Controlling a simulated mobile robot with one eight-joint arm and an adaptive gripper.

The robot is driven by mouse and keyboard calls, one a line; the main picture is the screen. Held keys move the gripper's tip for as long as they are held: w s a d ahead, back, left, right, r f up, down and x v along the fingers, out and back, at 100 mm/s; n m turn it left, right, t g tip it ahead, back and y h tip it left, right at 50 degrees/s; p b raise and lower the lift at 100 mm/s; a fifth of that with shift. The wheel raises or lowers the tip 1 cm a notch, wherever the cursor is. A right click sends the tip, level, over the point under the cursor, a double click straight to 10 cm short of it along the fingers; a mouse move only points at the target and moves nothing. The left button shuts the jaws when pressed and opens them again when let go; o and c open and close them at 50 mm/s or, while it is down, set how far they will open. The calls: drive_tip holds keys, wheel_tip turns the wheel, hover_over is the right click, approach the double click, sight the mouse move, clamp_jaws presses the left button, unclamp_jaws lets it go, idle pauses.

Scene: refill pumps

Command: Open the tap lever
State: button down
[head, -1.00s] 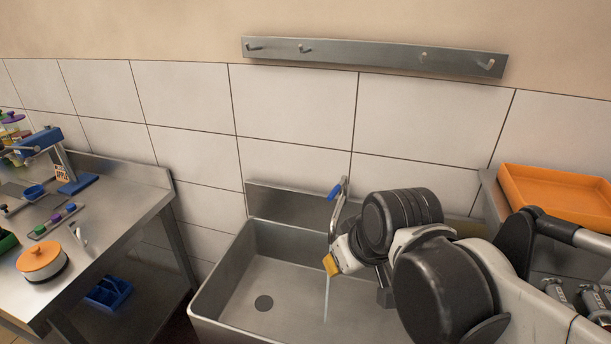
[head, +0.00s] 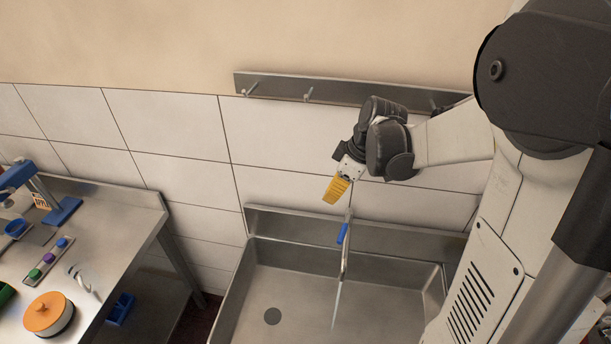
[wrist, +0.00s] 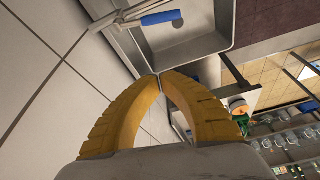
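The tap (head: 347,255) stands at the back of the steel sink, with a blue lever (head: 342,233) on its upper part. A thin pale stream, apparently water, runs down from the spout into the sink. My gripper (head: 331,199) has yellow fingers and is above the tap, a little left of it, apart from the lever. In the wrist view the fingertips (wrist: 158,76) meet with nothing between them. The blue lever (wrist: 161,18) lies beyond the tips there, clear of them.
The sink (head: 300,300) has a drain on its left side. A hook rail (head: 290,88) runs along the tiled wall behind my arm. The left steel table (head: 120,225) holds an orange-lidded pot (head: 48,314) and other items.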

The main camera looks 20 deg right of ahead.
sight(345, 225)
wheel_tip(345, 225, down, 10)
drive_tip(key=s, duration=0.2)
drive_tip(key=shift+d+r, duration=0.15)
drive_tip(key=shift+r, duration=0.1)
drive_tip(key=shift+d+b, duration=0.1)
drive_tip(key=shift+b, duration=0.2)
drive_tip(key=shift+s+d+f+b, duration=0.1)
drive_tip(key=shift+s+d+b, duration=0.4)
drive_tip(key=shift+s, duration=0.2)
drive_tip(key=shift+w, duration=0.1)
